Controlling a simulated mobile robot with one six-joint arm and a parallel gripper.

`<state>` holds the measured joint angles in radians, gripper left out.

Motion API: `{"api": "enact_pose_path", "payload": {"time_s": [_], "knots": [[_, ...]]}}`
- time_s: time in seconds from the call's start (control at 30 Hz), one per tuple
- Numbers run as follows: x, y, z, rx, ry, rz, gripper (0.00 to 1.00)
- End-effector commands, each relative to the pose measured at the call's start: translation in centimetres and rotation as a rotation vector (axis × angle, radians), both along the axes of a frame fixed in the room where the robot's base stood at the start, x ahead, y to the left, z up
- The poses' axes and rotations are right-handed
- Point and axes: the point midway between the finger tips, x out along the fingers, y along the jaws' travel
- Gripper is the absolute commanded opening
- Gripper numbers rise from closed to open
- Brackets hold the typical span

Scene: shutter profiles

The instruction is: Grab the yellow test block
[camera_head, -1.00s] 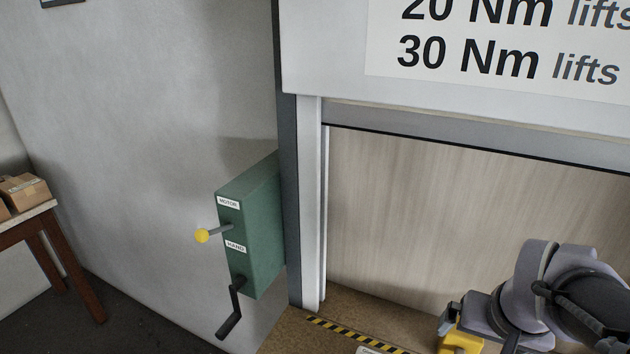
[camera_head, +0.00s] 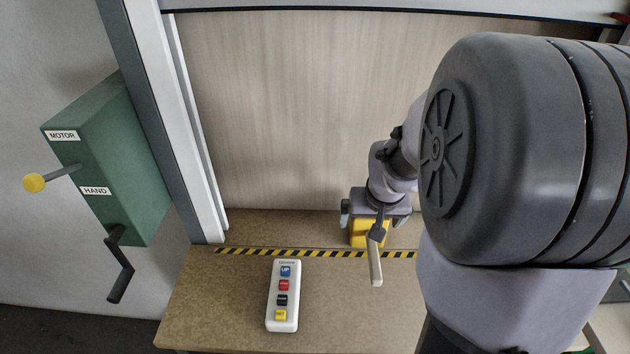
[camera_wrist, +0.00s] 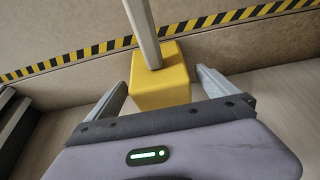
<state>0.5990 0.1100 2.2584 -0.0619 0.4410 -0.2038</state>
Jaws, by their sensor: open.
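The yellow test block (camera_head: 362,235) stands on the wooden bench top, close to the striped line at the foot of the shutter. In the wrist view the yellow block (camera_wrist: 160,88) sits between the two fingers of my gripper (camera_wrist: 161,78). The fingers are apart, and a gap shows on each side of the block. A pale bar (camera_wrist: 143,32) reaches to the block's top face in the wrist view. In the head view my gripper (camera_head: 372,222) is at the block and hides part of it.
A white control pad (camera_head: 284,310) with coloured buttons lies on the bench (camera_head: 220,305), left of the block. A green box (camera_head: 115,165) with a yellow-knobbed lever and a black crank is at the left. The shutter panel (camera_head: 290,110) rises close behind the block.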

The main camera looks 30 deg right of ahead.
Motion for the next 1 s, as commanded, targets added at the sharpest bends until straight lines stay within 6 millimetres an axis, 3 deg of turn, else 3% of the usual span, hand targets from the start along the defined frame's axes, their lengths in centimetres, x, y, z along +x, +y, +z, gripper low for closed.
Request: {"api": "enact_pose_path", "payload": {"time_s": [0.07,0.23,0.6,0.63,0.67,0.87,1.0], "knots": [[0.3,-0.2,-1.5,0.001,0.001,0.000,0.98],[0.4,-0.2,-1.1,-0.001,-0.001,0.000,0.98],[0.4,-0.2,-1.1,-0.001,-0.001,0.000,0.29],[0.4,-0.2,-1.1,-0.001,-0.001,0.000,0.29],[0.4,-0.2,-1.1,-0.001,-0.001,0.000,0.22],[0.4,-0.2,-0.9,-0.001,-0.001,0.000,0.22],[0.4,-0.2,0.6,-0.001,-0.002,0.000,0.22]]}}
